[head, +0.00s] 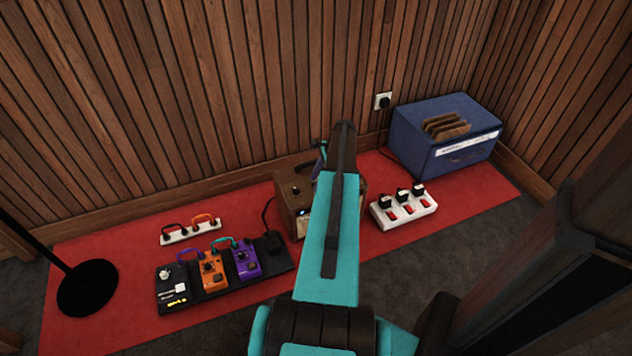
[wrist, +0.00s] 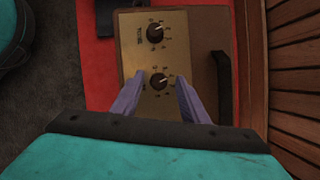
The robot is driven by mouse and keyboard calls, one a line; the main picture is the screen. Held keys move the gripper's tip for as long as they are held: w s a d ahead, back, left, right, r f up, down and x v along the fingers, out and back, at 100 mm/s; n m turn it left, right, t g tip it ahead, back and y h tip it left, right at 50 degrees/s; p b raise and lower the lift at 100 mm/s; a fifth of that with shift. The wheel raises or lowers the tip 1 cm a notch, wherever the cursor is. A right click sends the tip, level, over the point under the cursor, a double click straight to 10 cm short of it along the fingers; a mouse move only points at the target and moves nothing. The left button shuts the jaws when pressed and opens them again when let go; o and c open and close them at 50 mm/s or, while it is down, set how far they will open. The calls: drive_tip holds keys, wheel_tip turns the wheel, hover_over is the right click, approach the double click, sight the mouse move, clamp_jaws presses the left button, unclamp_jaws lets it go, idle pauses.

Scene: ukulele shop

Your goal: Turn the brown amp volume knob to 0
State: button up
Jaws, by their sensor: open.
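The brown amp (head: 287,205) stands on the red rug, partly hidden behind my arm in the head view. In the wrist view its gold panel (wrist: 136,55) carries two black knobs, an upper knob (wrist: 155,33) and a lower knob (wrist: 157,81). In the head view my gripper (head: 319,163) is mostly hidden at the amp's top.
A black handle (wrist: 222,74) lies on the amp's right side in the wrist view. A pedalboard (head: 279,264) with several pedals sits left, and a white power strip (head: 404,212) right. A blue crate (head: 412,145) stands behind. A slatted wall (head: 200,100) is close behind the amp.

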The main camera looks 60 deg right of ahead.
drive_tip(key=c, duration=1)
drive_tip(key=shift+a, duration=0.25)
clamp_jaws()
drive_tip(key=shift+d, duration=0.25)
drive_tip(key=shift+r+p, duration=0.1)
drive_tip(key=shift+p, duration=0.35)
